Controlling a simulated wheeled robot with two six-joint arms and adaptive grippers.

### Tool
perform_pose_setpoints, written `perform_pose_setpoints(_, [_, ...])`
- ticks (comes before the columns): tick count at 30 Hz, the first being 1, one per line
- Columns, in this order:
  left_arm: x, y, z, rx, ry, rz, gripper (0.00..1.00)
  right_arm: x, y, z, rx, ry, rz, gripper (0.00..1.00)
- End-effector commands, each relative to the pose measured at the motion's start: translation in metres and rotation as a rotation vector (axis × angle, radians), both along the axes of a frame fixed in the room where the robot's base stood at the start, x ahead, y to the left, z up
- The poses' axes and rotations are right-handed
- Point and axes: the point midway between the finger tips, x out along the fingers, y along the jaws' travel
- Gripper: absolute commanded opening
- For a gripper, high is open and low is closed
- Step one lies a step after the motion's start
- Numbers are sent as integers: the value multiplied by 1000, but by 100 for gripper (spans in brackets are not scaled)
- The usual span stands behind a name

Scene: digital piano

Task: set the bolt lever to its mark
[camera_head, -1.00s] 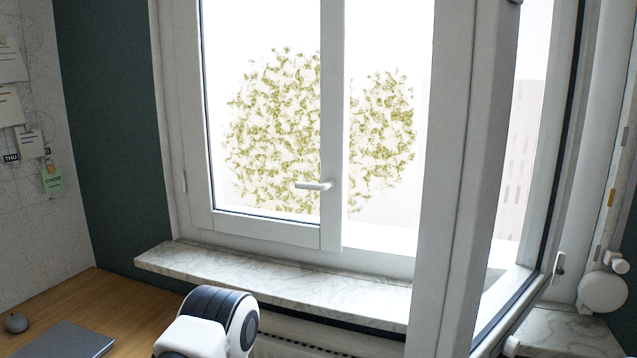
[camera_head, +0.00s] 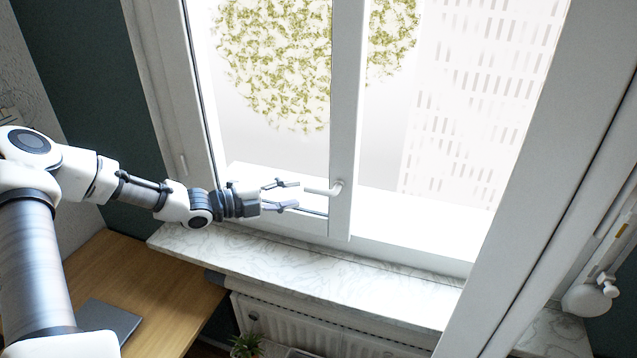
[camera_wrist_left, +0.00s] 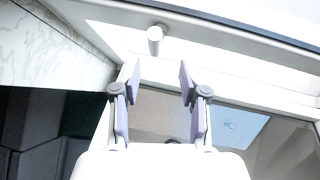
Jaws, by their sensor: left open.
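The white lever (camera_head: 322,190) sits on the right stile of the closed window sash and points left, about level. No mark for it can be made out. My left gripper (camera_head: 283,195) is open and empty, just left of the lever's free end, with its fingers pointing at it. In the left wrist view the lever (camera_wrist_left: 155,40) is ahead of and between the open fingers (camera_wrist_left: 158,75), apart from both. My right gripper is not in view.
A marble sill (camera_head: 300,278) runs below the window, with a radiator (camera_head: 290,325) under it. An open sash frame (camera_head: 545,185) stands at the right. A wooden desk (camera_head: 165,300) with a dark flat object (camera_head: 108,322) is at lower left. A small plant (camera_head: 246,346) is at the bottom.

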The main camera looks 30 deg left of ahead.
Motion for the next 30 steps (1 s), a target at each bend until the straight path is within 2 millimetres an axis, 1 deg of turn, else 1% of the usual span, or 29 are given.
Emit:
perform_pose_setpoints(1, [5,-4,-7,6,4,-4,43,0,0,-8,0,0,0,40])
perform_pose_setpoints(3, [14,-11,-10,8,4,-4,43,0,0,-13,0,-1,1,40])
perform_pose_setpoints(5, [23,-16,-8,8,5,-4,43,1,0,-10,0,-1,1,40])
perform_pose_setpoints(8, [37,-25,-11,6,5,-4,43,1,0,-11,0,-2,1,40])
perform_pose_setpoints(9, [42,-28,-9,5,6,-3,43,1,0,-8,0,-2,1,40])
perform_pose_setpoints(12, [52,-34,-11,4,5,-2,43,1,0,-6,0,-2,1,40])
perform_pose_setpoints(15, [56,-36,-11,1,2,-1,43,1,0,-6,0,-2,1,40])
perform_pose_setpoints(21, [57,-36,-11,0,1,0,43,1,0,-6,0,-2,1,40])
perform_pose_setpoints(22, [57,-36,-11,0,1,0,40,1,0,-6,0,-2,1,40])
perform_pose_setpoints(23, [57,-36,-11,0,1,0,29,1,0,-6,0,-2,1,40])
perform_pose_setpoints(24, [57,-36,-11,0,1,0,15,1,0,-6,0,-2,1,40])
perform_pose_setpoints(25, [57,-36,-11,0,1,0,4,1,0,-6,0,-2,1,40])
perform_pose_setpoints(26, [57,-36,-11,0,1,0,0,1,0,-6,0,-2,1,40])
perform_pose_setpoints(30, [57,-36,-11,0,2,0,0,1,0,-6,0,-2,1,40])
